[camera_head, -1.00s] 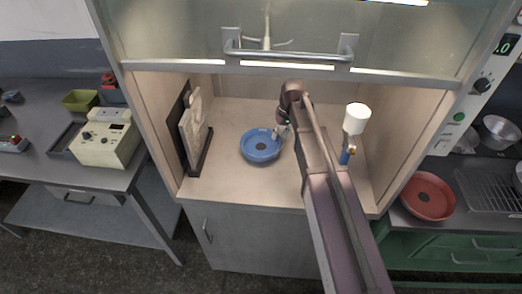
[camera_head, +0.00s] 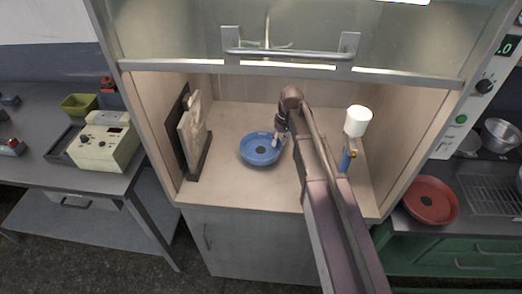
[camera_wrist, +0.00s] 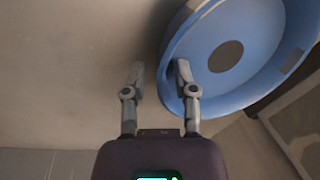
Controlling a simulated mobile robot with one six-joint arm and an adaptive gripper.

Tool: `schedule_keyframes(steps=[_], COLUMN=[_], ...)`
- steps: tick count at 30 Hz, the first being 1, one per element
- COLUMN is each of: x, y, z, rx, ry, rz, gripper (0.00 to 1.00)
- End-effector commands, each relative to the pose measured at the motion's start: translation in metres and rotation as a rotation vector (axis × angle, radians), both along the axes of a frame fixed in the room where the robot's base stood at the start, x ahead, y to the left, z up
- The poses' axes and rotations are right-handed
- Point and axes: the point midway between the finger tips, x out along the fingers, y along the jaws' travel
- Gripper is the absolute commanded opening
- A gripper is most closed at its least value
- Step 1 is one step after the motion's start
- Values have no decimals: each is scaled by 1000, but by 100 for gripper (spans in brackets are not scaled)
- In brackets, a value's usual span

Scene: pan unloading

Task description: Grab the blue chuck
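The blue chuck (camera_head: 258,158) is a round, shallow blue dish with a dark centre disc. It lies on the floor of the open-fronted cabinet, and in the wrist view (camera_wrist: 243,82) it fills the upper right. My gripper (camera_head: 276,143) is at the chuck's right edge in the head view. In the wrist view my gripper (camera_wrist: 158,72) has its fingers spread. The left finger is outside the rim over bare surface, and the right finger overlaps the inside of the rim. Whether either finger touches the chuck cannot be told.
A dark rack with a light plate (camera_head: 194,134) stands at the cabinet's left. A white-topped bottle (camera_head: 357,122) stands to the right of my arm. The raised glass sash (camera_head: 290,68) hangs above. A red pan (camera_head: 431,200) lies on the right counter. The cabinet floor around the chuck is clear.

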Motion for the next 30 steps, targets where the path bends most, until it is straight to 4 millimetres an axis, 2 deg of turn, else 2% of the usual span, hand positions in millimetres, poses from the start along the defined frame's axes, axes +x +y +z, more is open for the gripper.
schedule_keyframes(steps=[1, 2, 3, 20, 30], x=[0, 0, 0, 0, 0], y=[0, 0, 0, 0, 0], z=[0, 0, 0, 3, 24], rx=[0, 0, 0, 0, 0], ry=[0, 0, 0, 0, 0], rz=[0, 0, 0, 0, 0], gripper=[9, 0, 0, 0, 0])
